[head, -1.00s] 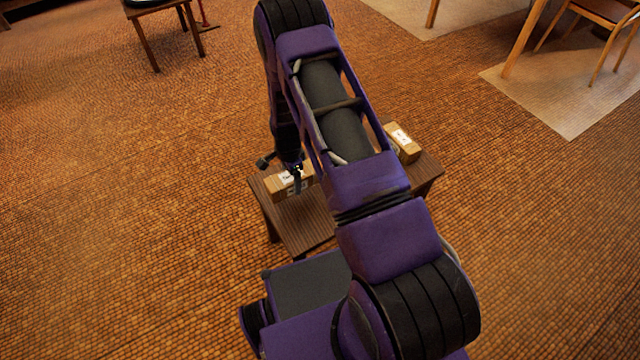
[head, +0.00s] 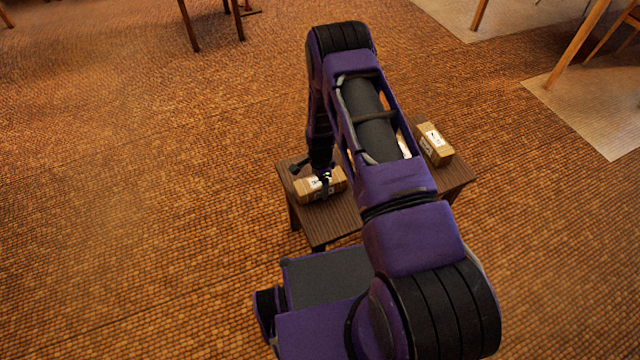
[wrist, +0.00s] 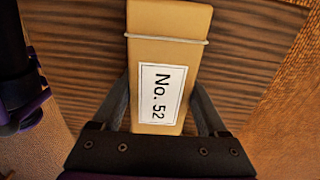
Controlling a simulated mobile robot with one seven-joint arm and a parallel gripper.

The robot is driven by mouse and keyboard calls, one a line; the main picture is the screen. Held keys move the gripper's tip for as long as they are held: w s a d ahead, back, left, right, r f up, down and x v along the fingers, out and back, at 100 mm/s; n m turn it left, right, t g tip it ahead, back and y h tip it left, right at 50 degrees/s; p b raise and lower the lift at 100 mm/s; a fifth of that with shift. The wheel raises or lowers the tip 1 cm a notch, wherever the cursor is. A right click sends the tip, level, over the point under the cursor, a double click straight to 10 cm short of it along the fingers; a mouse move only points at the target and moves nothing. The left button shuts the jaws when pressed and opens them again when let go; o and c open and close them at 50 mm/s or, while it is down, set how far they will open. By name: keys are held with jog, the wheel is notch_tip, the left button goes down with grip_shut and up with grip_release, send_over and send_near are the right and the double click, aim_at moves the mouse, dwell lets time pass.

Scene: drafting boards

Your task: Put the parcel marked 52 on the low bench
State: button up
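The parcel marked "No. 52" (wrist: 165,60) is a tan box with a white label and a pale cord around it. In the head view this parcel (head: 311,187) sits at the left end of the low wooden bench (head: 330,222). The bench's dark planks (wrist: 80,60) lie under it in the wrist view. My gripper (wrist: 162,95) is over the parcel, with one finger along each long side. The fingertips are hidden by the parcel's edges, so I cannot see whether they press on it. In the head view my gripper (head: 322,178) is right at this parcel.
A second labelled parcel (head: 436,146) sits at the bench's far right end, beyond my arm. Wooden table legs (head: 215,22) stand at the top left, and more furniture (head: 570,45) stands on a pale mat at the top right. The woven floor left of the bench is clear.

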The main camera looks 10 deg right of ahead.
jog(key=o, duration=0.3)
notch_tip(320, 180, up, 12)
jog(key=shift+r+p, duration=0.15)
jog(key=shift+p, duration=0.8)
